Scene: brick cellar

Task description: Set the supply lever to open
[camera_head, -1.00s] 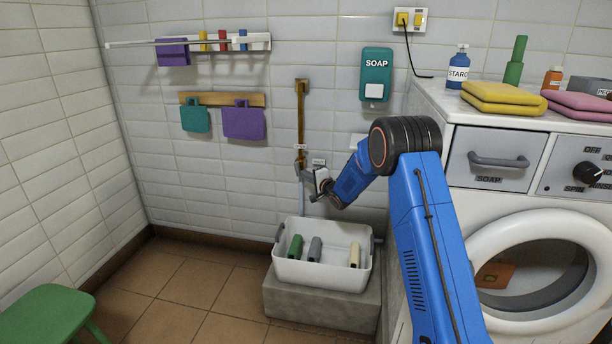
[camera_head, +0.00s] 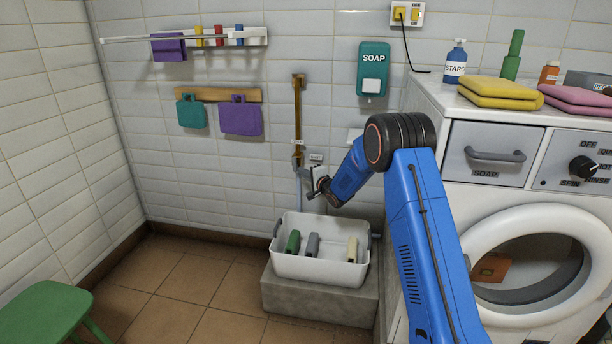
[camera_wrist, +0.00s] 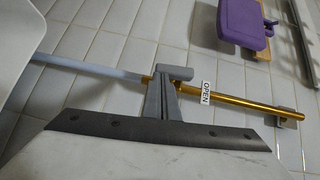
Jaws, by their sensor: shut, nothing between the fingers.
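The supply pipe runs up the tiled wall, brass above (camera_head: 298,105) and pale blue below (camera_head: 299,192). A small grey fitting (camera_head: 298,157) sits where the two colours meet. A tag reading OPEN (camera_wrist: 206,92) lies beside the brass part in the wrist view. A second small tag (camera_head: 315,156) is right of the fitting and unreadable. My gripper (camera_head: 315,178) is just right of and below the fitting; it also shows in the wrist view (camera_wrist: 161,98), fingers together. A grey bar (camera_wrist: 176,73) shows at its tips; I cannot tell whether they touch it or how the lever points.
A white tub (camera_head: 320,267) with several bottles stands on a grey block (camera_head: 318,298) below my gripper. The washing machine (camera_head: 480,215) is close on the right. A green stool (camera_head: 45,310) is at lower left. The floor between is clear.

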